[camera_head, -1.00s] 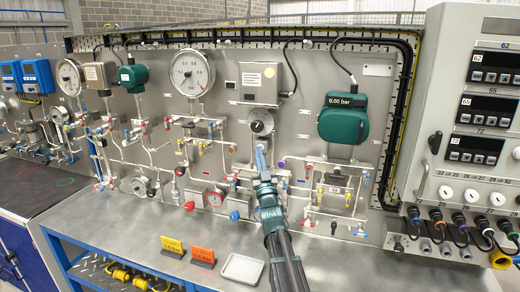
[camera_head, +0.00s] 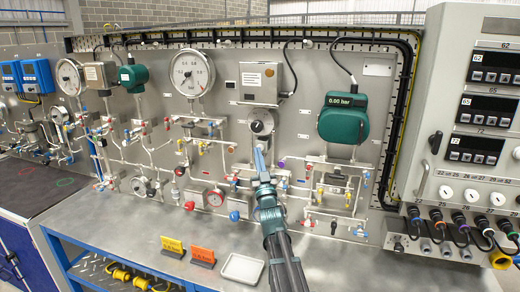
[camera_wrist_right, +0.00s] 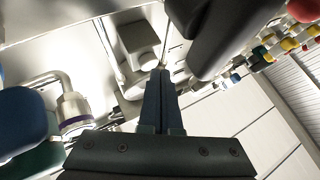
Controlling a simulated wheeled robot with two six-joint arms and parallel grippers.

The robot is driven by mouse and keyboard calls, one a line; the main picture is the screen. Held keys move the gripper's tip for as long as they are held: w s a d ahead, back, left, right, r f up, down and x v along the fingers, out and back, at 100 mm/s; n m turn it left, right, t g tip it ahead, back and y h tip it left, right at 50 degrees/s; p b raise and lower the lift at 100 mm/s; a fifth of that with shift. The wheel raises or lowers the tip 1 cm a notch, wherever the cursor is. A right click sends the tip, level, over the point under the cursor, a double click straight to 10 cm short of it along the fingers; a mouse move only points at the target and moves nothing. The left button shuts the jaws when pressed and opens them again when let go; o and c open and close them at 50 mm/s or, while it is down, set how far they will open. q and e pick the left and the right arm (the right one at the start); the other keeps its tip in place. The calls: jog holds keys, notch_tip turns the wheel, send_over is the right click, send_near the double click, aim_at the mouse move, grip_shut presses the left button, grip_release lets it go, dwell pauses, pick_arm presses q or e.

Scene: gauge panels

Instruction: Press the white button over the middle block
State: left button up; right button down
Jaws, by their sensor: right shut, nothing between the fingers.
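My right gripper (camera_head: 259,157) is shut and empty, in front of the panel below a round grey dial (camera_head: 261,123). In the right wrist view its fingertips (camera_wrist_right: 161,73) point toward the panel hardware, close to a grey block-shaped fitting (camera_wrist_right: 139,43); I cannot tell whether they touch anything. Manifold blocks with coloured valve knobs stand along the panel, including one (camera_head: 333,180) right of the gripper. I cannot make out for certain the white button over the middle block. White round buttons (camera_head: 471,195) show on the right cabinet, well apart from the gripper. My left gripper is not in view.
A green transmitter (camera_head: 343,118) sticks out right of my right gripper. A large white gauge (camera_head: 192,72) is at upper left. Yellow (camera_head: 172,245) and orange (camera_head: 203,254) signs and a white tray (camera_head: 242,268) stand on the metal bench, left of my arm.

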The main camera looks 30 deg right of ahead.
jog(key=s+a, duration=0.4)
jog(key=shift+a, duration=0.25)
dwell(0.5)
jog(key=w+a+f+n+g+y, duration=0.2)
jog(key=w+a+f+g+y, duration=0.3)
jog(key=a+f, duration=0.6)
jog(key=s+a+f+n+g+y, duration=0.2)
jog(key=s+a+f+g+y, duration=0.15)
jog(key=a+f+g, duration=0.6)
jog(key=s+a+f+n+g, duration=0.2)
jog(key=s+a+f+g, duration=0.2)
jog(key=s+a+f, duration=0.75)
jog(key=s+a+f+g, duration=0.1)
jog(key=s+g, duration=0.1)
jog(key=s, duration=0.5)
jog(key=s+a+f+n+g+h, duration=0.1)
jog(key=s+a+g, duration=0.1)
jog(key=s, duration=0.6)
jog(key=shift+f+g, duration=0.35)
jog(key=shift+g, duration=0.4)
